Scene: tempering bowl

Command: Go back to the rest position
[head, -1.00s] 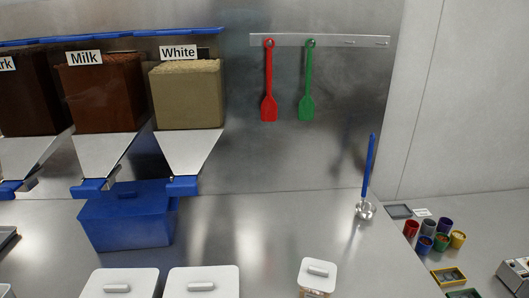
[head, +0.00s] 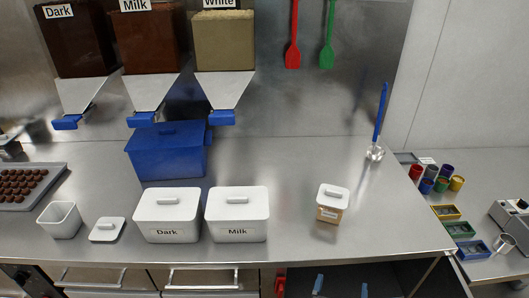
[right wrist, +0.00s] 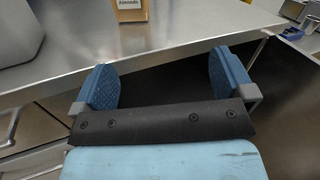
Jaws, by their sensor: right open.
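My right gripper (head: 341,287) is at the bottom edge of the head view, just below the front edge of the steel counter (head: 300,215). Only its two blue fingertips show there. In the right wrist view the gripper (right wrist: 166,82) is open, with its blue fingers wide apart and nothing between them. A labelled almonds container (right wrist: 130,10) stands on the counter beyond it. The same container (head: 329,212) has a white lid in the head view and stands above the gripper. My left gripper is not in view.
White Dark (head: 167,226) and Milk (head: 238,226) boxes stand near the counter front. A blue bin (head: 165,160) sits beneath the chocolate dispensers. Drawers (head: 205,283) lie below the counter. The counter centre right is clear.

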